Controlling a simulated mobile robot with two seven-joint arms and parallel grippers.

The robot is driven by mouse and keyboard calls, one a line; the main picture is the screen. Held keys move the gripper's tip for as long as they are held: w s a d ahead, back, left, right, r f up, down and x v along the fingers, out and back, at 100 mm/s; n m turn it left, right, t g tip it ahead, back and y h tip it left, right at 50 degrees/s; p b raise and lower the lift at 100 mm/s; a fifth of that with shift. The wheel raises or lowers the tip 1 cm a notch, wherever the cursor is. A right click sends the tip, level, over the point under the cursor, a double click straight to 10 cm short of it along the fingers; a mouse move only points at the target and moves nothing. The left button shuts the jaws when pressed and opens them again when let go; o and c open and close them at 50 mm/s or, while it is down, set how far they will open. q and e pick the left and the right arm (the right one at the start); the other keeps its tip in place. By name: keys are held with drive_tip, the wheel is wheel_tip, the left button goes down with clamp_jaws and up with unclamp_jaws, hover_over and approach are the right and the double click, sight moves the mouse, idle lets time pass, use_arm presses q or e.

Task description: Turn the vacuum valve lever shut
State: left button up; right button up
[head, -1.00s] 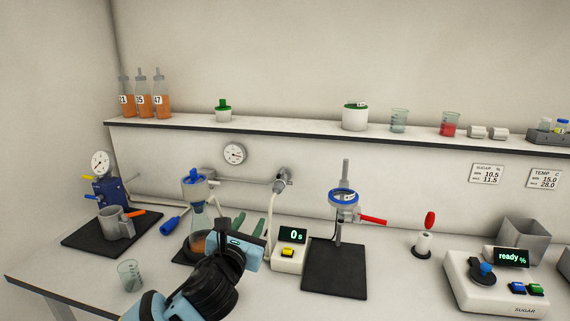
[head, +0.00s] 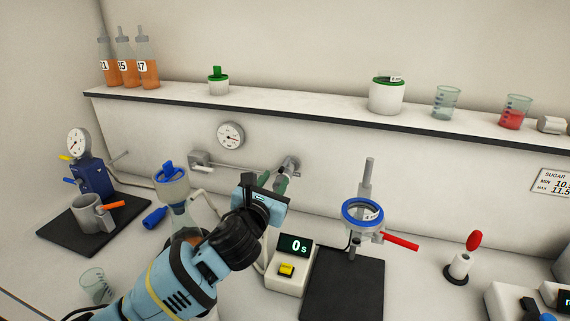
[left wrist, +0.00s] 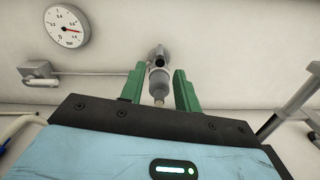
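The vacuum valve (head: 291,164) is a grey metal fitting on the back wall, at the end of a horizontal pipe. My left gripper (head: 281,183) is raised just in front of it, its green fingertips partly overlapping it. In the left wrist view, the valve's grey body (left wrist: 158,78) appears between the two green fingers. The fingers are apart, with gaps on both sides, so the left gripper is open. I cannot clearly make out the lever or how it is turned. My right gripper is not in view.
A wall gauge (head: 231,135) is left of the valve. The filter flask's funnel (head: 171,180) stands left of my left arm. A timer (head: 290,265) and a ring stand (head: 366,195) with a red handle are to the right. The shelf edge (head: 330,120) runs above.

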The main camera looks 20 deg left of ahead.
sight(284, 164)
use_arm(q)
drive_tip(key=shift+w+d+b, duration=0.1)
drive_tip(key=shift+w+b, duration=0.25)
drive_tip(key=shift+w, duration=3.55)
clamp_jaws()
